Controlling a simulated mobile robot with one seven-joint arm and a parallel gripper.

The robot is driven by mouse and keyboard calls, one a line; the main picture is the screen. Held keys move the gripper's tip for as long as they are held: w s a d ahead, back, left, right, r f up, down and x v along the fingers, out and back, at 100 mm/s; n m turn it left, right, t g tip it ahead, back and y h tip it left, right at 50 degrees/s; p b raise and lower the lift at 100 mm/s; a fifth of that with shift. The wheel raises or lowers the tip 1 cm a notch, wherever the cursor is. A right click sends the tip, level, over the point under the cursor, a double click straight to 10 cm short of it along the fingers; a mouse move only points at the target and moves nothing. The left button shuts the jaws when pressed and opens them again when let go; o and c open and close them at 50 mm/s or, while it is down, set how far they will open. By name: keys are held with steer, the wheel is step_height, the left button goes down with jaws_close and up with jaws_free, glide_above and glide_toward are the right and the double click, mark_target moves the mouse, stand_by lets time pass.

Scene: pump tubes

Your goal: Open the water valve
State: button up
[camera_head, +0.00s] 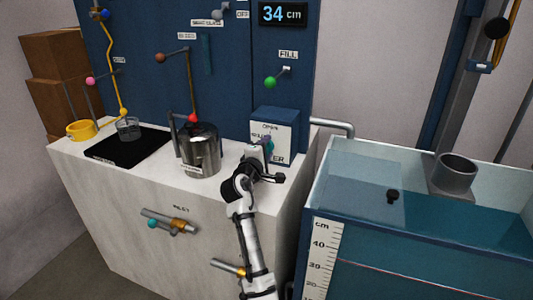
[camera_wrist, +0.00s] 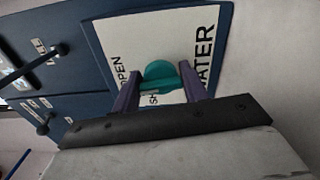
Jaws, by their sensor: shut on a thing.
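The water valve is a blue box (camera_head: 283,118) with a white front plate (camera_wrist: 135,38) lettered OPEN, WATER and a partly hidden word starting SH. Its teal handle (camera_wrist: 159,73) sits in the middle of the plate in the wrist view. My gripper (camera_head: 266,148) reaches the box front from the counter side in the head view. In the wrist view, the gripper's two purple fingers (camera_wrist: 160,86) stand on either side of the handle, shut on it. The fingers and handle hide part of the lettering. The handle's exact angle is hard to tell.
A steel pot (camera_head: 201,155) stands on the counter (camera_head: 130,165) left of my gripper. A green knob (camera_head: 270,82) labelled FILL is on the blue panel above the valve. A display (camera_head: 282,14) reads 34 cm. A water tank (camera_head: 420,215) stands to the right.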

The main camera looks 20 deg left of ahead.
steer(key=shift+f+m, duration=0.1)
steer(key=shift+m, duration=0.5)
steer(key=shift+b, duration=0.35)
steer(key=o, duration=1)
steer(key=shift+s, duration=0.1)
steer(key=s+b, duration=0.1)
steer(key=s, duration=0.6)
steer(key=s+b, duration=0.1)
steer(key=s, duration=0.5)
steer(key=shift+s+a, duration=0.2)
steer(key=shift+s, duration=0.15)
